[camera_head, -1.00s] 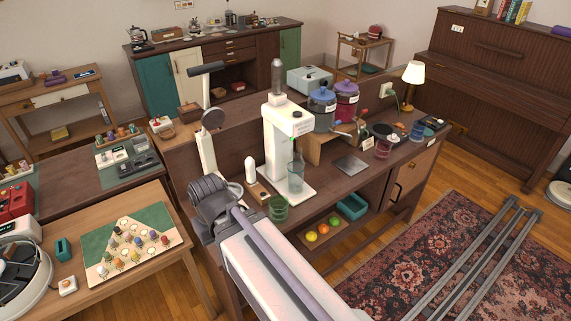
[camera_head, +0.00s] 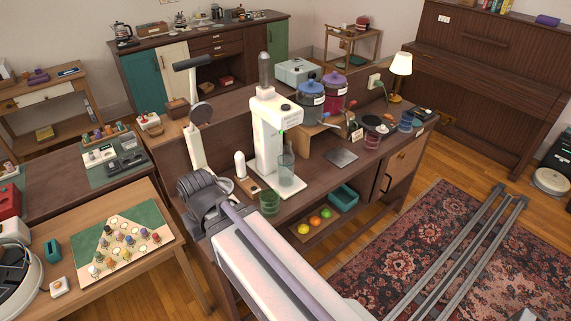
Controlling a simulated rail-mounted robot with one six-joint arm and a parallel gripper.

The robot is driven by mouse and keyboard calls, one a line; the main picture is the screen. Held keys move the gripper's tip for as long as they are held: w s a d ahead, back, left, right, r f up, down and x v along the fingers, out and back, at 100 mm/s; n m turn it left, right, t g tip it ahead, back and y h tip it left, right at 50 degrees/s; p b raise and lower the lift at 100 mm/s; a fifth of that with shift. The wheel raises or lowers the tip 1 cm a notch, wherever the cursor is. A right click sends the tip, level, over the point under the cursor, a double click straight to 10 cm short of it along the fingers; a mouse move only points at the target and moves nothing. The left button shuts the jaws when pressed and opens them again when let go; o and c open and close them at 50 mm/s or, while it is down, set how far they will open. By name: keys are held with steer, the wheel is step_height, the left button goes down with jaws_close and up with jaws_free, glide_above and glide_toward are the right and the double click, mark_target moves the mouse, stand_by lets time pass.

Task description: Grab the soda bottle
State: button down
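The clear, slightly bluish soda bottle (camera_head: 286,168) stands upright at the front of the white soda machine (camera_head: 268,135), on or just above its base; the exact contact is hard to see. My white arm comes in from the bottom edge and ends at a dark ribbed joint at the near left of the counter. A pale upright with a grey round part and a dark bar on top rises left of the machine and may be more of my arm. I cannot make out gripper fingers. Nothing is seen touching the bottle.
A green cup (camera_head: 269,202) stands on the counter (camera_head: 312,180) just in front of the machine. A white capped cylinder (camera_head: 240,164) is to its left. Blue-lidded (camera_head: 312,97) and purple-lidded (camera_head: 334,92) jars stand behind right. A flat grey plate (camera_head: 341,156) lies right.

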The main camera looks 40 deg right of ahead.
steer(key=shift+c, duration=0.2)
jaws_free()
stand_by(0.6)
